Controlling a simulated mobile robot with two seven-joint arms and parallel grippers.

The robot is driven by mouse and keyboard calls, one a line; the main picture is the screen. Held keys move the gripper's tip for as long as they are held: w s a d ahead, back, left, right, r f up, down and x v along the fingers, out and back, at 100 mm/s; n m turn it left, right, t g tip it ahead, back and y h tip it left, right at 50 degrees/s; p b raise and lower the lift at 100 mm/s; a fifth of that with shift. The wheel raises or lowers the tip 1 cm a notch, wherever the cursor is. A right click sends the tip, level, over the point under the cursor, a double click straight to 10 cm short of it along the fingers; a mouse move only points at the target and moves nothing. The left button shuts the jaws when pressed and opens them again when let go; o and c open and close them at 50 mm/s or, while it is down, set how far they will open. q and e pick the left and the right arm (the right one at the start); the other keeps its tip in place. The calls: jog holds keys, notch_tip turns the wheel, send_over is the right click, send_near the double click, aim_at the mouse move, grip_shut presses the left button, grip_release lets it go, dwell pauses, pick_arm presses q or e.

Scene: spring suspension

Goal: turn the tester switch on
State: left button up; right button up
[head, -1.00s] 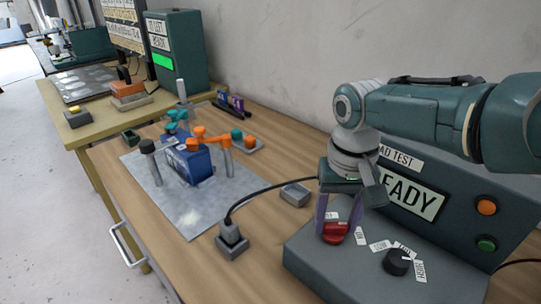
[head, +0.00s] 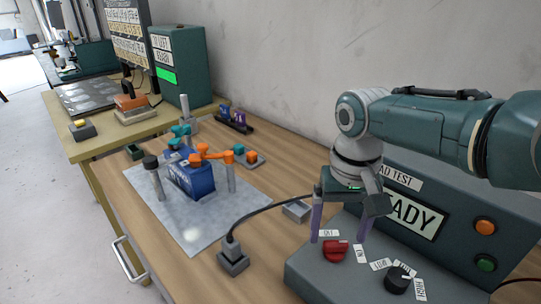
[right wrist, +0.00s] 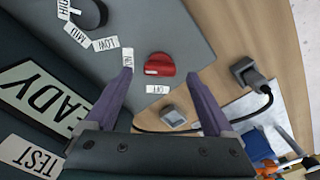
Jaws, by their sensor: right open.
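The tester is a dark green console (head: 330,275) at the lower right of the head view, with a READY display (head: 413,219) on its upright face. Its red switch knob (head: 335,250) sits on the sloped top with small white labels beside it. The knob also shows in the right wrist view (right wrist: 159,66), with a pale mark at one end; I cannot tell surely which label it points to. My right gripper (head: 340,238) is open and empty, its purple fingers apart above the knob. In the right wrist view the fingertips (right wrist: 160,74) lie either side of it. My left gripper is out of view.
A black dial (head: 398,279) sits right of the knob, and orange (head: 484,226) and green (head: 486,263) buttons are on the face. A cabled plug block (head: 232,260) and small grey tray (head: 296,211) stand left. A metal plate (head: 205,240) carries a blue block (head: 192,178).

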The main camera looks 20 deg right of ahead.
aim_at(336, 242)
notch_tip(336, 242, up, 7)
jog(key=shift+f+p, duration=0.1)
jog(key=shift+p, duration=1.15)
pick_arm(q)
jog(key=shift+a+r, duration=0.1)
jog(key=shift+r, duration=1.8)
pick_arm(e)
jog(key=shift+r, duration=0.5)
